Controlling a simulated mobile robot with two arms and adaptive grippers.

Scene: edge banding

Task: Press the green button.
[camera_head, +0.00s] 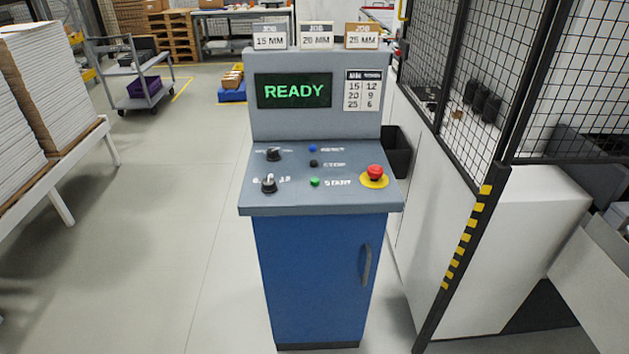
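The green button (315,182) sits on the sloped grey panel of a blue control console (318,270), beside the label START. A black button (313,164) labelled STOP and a blue button (312,148) are above it. Two black knobs are to its left, an upper one (273,154) and a lower one (269,184). A red emergency button (375,172) on a yellow base is to its right. The screen (293,91) reads READY in green. Neither of my grippers is in view.
A black mesh fence (480,75) with a yellow-striped post (466,240) stands close on the console's right. Stacked white boards (45,85) on a bench are at the left. A grey cart (135,75) is farther back. Floor left of the console is clear.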

